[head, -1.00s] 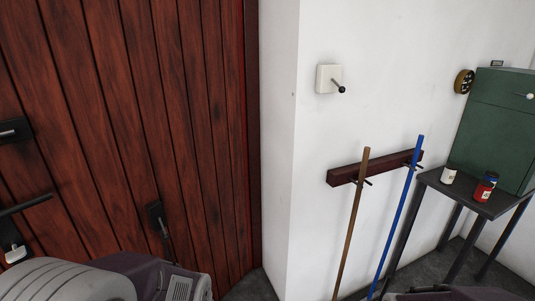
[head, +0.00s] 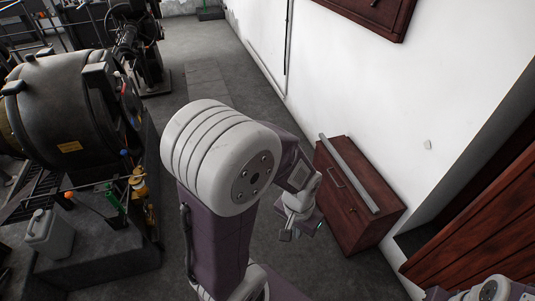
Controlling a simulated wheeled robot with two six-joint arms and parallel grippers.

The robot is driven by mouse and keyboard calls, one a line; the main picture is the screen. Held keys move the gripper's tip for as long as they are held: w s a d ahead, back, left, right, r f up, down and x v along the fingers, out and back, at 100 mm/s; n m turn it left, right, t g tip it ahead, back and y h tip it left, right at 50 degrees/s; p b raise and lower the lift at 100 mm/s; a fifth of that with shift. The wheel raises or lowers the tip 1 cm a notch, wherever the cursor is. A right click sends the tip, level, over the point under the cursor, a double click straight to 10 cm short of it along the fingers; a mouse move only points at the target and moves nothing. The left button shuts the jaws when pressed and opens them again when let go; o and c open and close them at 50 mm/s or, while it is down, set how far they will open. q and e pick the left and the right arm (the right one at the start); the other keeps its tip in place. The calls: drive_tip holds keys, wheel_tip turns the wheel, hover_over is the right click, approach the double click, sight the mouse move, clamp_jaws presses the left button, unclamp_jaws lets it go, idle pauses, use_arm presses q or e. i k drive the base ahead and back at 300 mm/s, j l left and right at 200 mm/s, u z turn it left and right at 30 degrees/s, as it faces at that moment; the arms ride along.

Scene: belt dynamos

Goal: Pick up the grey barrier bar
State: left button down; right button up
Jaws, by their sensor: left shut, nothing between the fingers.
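The grey barrier bar (head: 349,174) is a long straight bar. It lies lengthwise on top of a reddish-brown wooden chest (head: 343,210) against the white wall, right of centre in the head view. My left gripper (head: 298,230) is in front of the chest, to the left of the bar and apart from it. It is shut and empty. My left arm's large pale joint and purple link fill the middle of the view. Part of my right arm shows in the bottom right corner; its gripper cannot be made out.
A large dark machine (head: 70,110) stands at left on a plinth, with a pale jerrycan (head: 50,235), bottles and tools. A wooden door (head: 480,240) is at lower right. A framed board (head: 375,12) hangs above. Grey floor (head: 225,60) is clear along the wall.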

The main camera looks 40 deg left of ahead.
sight(370, 203)
drive_tip(key=j+u, duration=0.4)
drive_tip(key=i+u, duration=0.2)
drive_tip(key=i, duration=0.3)
drive_tip(key=i+u, duration=0.2)
drive_tip(key=i, duration=0.25)
drive_tip(key=i+l+u, duration=0.2)
drive_tip(key=i, duration=0.25)
drive_tip(key=i+l+u, duration=0.15)
drive_tip(key=i, duration=0.35)
